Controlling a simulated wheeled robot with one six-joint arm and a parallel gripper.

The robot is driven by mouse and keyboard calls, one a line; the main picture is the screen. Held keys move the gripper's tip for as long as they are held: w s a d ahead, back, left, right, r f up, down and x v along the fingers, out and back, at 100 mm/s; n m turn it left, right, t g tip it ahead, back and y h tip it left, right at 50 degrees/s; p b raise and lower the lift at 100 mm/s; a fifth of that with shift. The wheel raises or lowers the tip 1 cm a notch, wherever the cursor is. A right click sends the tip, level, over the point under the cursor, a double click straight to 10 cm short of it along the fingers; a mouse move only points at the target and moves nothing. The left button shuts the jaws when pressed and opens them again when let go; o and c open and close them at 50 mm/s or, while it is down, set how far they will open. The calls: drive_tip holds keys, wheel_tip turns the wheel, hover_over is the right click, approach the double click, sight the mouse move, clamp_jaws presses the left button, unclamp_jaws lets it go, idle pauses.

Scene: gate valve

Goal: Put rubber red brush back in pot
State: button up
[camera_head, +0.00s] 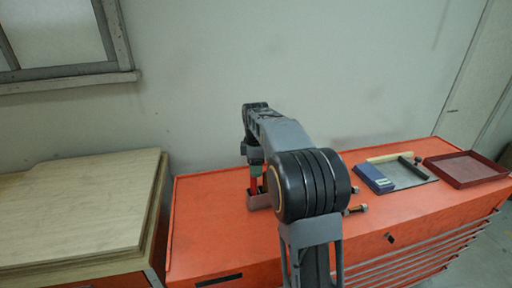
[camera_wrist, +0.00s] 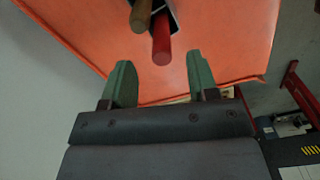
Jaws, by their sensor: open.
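A small pot (camera_head: 259,202) stands on the orange cabinet top, partly hidden behind my arm. In the wrist view, the red brush's handle (camera_wrist: 161,45) and a brown wooden handle (camera_wrist: 141,14) stick out toward the camera from the grey pot (camera_wrist: 174,18). The red brush (camera_head: 254,184) also shows at the pot in the head view. Its lower end is hidden. My gripper (camera_wrist: 160,78) is open, its two green fingers apart with nothing between them. The red handle's end lies just beyond the gap between the fingertips.
The orange cabinet (camera_head: 215,232) has clear room left of the pot. To the right lie bolts (camera_head: 356,209), a blue box (camera_head: 374,179), a grey mat (camera_head: 409,177) with tools, and a dark red tray (camera_head: 468,168). A wooden-topped cabinet (camera_head: 75,210) stands at the left.

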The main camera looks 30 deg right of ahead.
wheel_tip(320, 180, up, 11)
drive_tip(key=f+m, duration=0.4)
drive_tip(key=a+f+m+t, duration=0.1)
drive_tip(key=f+m, duration=0.1)
drive_tip(key=m, duration=0.1)
drive_tip(key=shift+s+f, duration=0.1)
drive_tip(key=shift+s, duration=0.15)
drive_tip(key=s+a+f+m+t, duration=0.2)
drive_tip(key=s+a, duration=0.3)
drive_tip(key=s, duration=0.5)
drive_tip(key=s+a+f+m+t, duration=0.1)
drive_tip(key=s+a+f+m, duration=0.2)
drive_tip(key=s, duration=0.8)
drive_tip(key=shift+s+a+f+m+t, duration=0.15)
drive_tip(key=shift+a+f+m+t, duration=0.25)
drive_tip(key=shift+a, duration=0.8)
